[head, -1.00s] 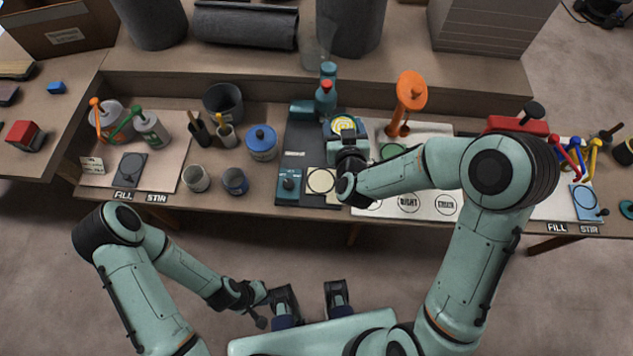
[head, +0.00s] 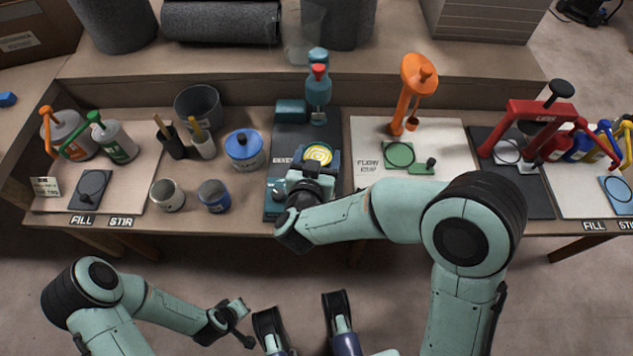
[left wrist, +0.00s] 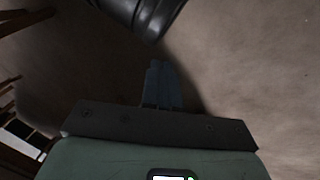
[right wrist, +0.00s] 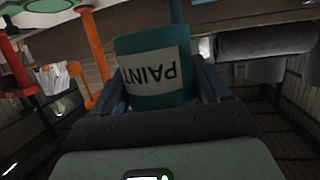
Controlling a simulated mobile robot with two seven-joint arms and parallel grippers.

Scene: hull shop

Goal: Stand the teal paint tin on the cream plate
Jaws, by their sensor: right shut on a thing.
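The teal paint tin (head: 318,156) shows its open top with a yellow-and-white swirl, over the dark station mat in the head view. Its teal side and an upside-down PAINT label fill the middle of the right wrist view (right wrist: 146,42). My right gripper (head: 312,172) is shut on the tin, one finger on each side. The cream plate is hidden behind my right gripper and the tin, so I cannot tell whether the tin touches it. My left gripper (head: 236,312) is empty, away from the bench, with its fingers together in the left wrist view (left wrist: 163,85).
A blue dispenser with a red top (head: 319,90) stands behind the tin. An orange stand (head: 412,90) and green plate (head: 398,154) are to the right. A blue-lidded tin (head: 244,150) and two open cups, grey (head: 167,196) and blue (head: 214,196), are to the left.

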